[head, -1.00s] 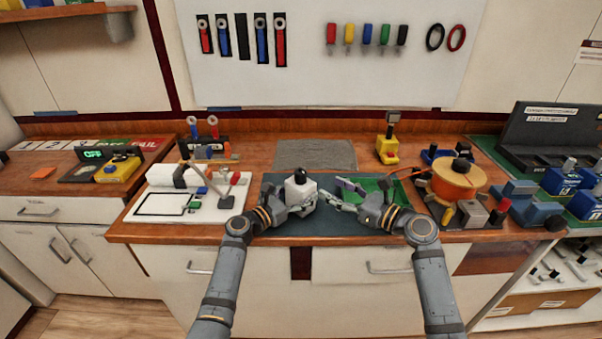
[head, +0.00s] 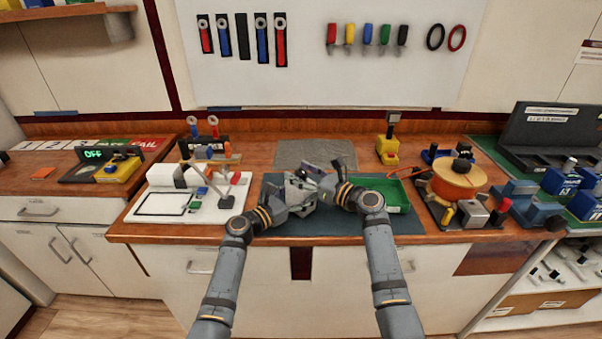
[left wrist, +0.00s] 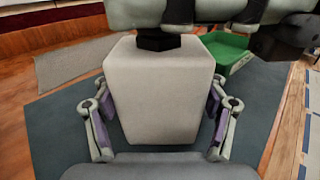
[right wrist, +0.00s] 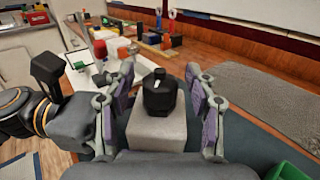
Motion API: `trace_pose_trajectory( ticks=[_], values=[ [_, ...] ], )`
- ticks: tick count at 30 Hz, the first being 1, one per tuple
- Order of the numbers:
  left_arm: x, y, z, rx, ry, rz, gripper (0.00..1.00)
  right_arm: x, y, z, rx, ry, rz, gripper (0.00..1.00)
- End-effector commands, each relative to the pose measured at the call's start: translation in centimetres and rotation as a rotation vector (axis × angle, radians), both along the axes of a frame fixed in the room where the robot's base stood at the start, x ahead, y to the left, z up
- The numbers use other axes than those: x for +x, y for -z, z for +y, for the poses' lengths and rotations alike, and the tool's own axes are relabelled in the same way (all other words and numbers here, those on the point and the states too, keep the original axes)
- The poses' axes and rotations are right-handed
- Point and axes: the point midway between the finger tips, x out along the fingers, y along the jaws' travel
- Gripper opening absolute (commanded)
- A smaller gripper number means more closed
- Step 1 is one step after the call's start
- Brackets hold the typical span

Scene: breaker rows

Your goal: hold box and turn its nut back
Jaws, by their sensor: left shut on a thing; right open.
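The box is a pale grey block that fills the middle of the left wrist view (left wrist: 160,95). A black nut sits on top of it and shows in the right wrist view (right wrist: 160,95). My left gripper (left wrist: 161,118) is shut on the box, one finger against each side. My right gripper (right wrist: 160,103) is open, with a finger on either side of the nut and a gap to each. In the head view my right gripper (head: 322,178) is over the box, and the two grippers hide most of the box and nut.
A green tray (head: 398,209) stands on the dark mat (head: 350,228) to the right. A white board with small parts (head: 150,215) lies to the left. An orange spool (head: 455,184) stands further right. A grey mat (head: 318,150) behind is clear.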

Motion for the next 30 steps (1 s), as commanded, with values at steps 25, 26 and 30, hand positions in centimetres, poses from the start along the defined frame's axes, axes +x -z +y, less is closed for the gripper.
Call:
trace_pose_trajectory(
  ticks=[25, 26, 30],
  values=[
    [-0.02, 0.00, -0.05, 0.001, 0.001, -0.001, 0.21, 0.18, 0.13, 0.01, -0.004, -0.263, 0.006, 0.00],
    [-0.03, -0.01, -0.06, 0.001, 0.002, -0.001, 0.21, 0.18, 0.13, 0.00, -0.003, -0.286, 0.005, 0.00],
    [-0.04, -0.02, -0.08, 0.000, 0.002, -0.001, 0.21, 0.15, 0.15, 0.03, -0.004, -0.365, 0.005, 0.00]
  ],
)
